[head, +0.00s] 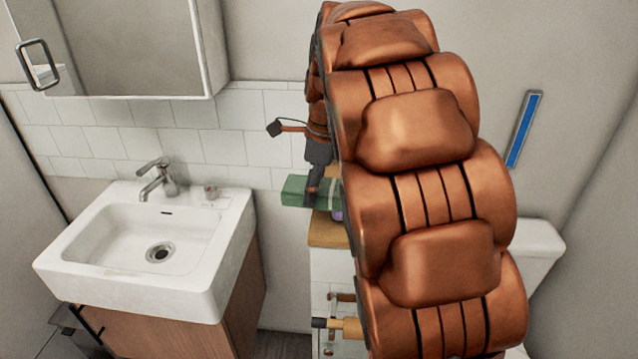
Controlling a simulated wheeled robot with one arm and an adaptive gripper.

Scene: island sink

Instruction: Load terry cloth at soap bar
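My gripper (318,188) is small in the head view, pointing down at a green block-like item with a pale band (295,190). The fingertips overlap this item in the picture; I cannot tell whether they grip it. The green item may be the folded terry cloth, but its texture is too small to tell. It appears at the wooden top of a narrow white cabinet, and my arm hides its right side. A small purple thing (337,215) shows just below it, mostly hidden. I cannot clearly make out a soap bar.
A white sink (140,240) with a faucet (160,180) stands at the left. A small cup-like object (211,191) sits on its back rim. The narrow cabinet's wooden top (325,232) is partly behind my arm. A white toilet tank (535,250) stands right.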

